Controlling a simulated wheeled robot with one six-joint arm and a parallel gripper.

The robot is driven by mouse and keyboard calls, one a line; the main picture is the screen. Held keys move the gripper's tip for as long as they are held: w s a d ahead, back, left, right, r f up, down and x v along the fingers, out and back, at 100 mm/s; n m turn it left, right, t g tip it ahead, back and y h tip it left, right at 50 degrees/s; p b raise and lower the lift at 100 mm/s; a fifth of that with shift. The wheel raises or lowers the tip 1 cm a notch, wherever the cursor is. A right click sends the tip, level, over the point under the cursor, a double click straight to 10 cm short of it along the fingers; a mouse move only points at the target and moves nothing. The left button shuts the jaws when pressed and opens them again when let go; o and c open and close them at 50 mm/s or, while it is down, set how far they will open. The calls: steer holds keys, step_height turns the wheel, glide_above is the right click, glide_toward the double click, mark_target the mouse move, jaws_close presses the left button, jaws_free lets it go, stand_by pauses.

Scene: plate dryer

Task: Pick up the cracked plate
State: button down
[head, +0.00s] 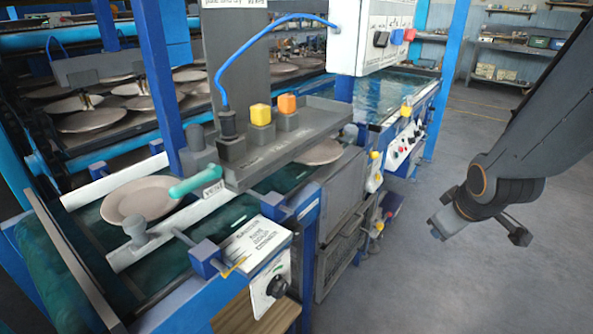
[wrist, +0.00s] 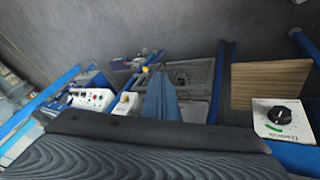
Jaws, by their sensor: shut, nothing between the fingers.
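A round beige plate (head: 143,199) lies on the green conveyor belt at the left in the head view, between white rails. A second plate (head: 318,153) lies further along the belt, partly hidden beneath the grey overhead housing. I cannot make out a crack on either plate. My gripper (head: 440,228) hangs over the floor at the right, well apart from both plates. Its blue fingers also show in the wrist view (wrist: 160,97), closed together with nothing between them. No plate is visible in the wrist view.
Several more plates (head: 90,121) sit on the machine behind the belt. Blue posts (head: 160,80), the grey housing (head: 290,140) and a control box with a black knob (head: 265,262) stand around the belt. The grey floor (head: 480,290) at the right is clear.

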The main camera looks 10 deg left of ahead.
steer(key=w+a+f+n+t+y+b, duration=0.1)
steer(key=w+a+n+t+y+b, duration=0.15)
steer(key=w+a+n, duration=0.45)
steer(key=n+t+y+b, duration=0.2)
steer(key=n+y+b, duration=0.1)
steer(key=n+y, duration=0.95)
glide_toward(293, 175)
step_height(293, 175, up, 4)
steer(key=shift+n+h, duration=0.4)
steer(key=shift+n, duration=0.05)
steer(key=x, duration=1)
steer(key=shift+s+a, duration=0.1)
steer(key=shift+s, duration=0.05)
